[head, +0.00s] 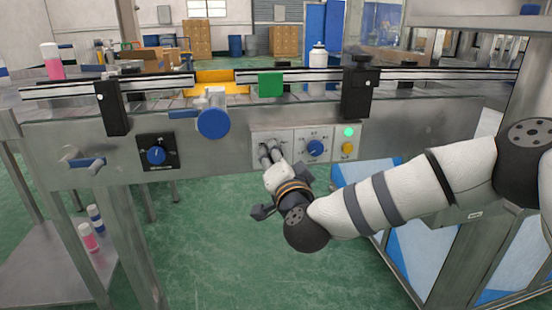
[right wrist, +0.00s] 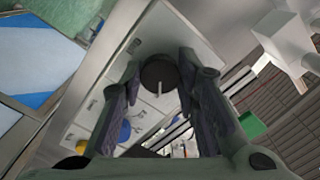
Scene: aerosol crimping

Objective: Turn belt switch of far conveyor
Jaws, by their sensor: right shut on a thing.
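The conveyor (head: 220,145) has a light control panel (head: 300,135) on its front. My right gripper (head: 270,154) is at the left section of this panel. In the right wrist view, its two fingers (right wrist: 160,80) are closed on both sides of a dark round switch knob (right wrist: 158,72) with a pale pointer line. The fingers hide this knob in the head view. A blue knob (head: 315,148) is in the middle section, with a lit green lamp (head: 348,132) and a yellow button (head: 347,148) to its right. My left gripper is not in view.
A black plate with a blue knob (head: 156,153) and a blue round handle (head: 213,123) are on the conveyor front, left of the panel. A white bottle (head: 318,60) and a pink bottle (head: 52,61) stand on top. Below the panel is open green floor.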

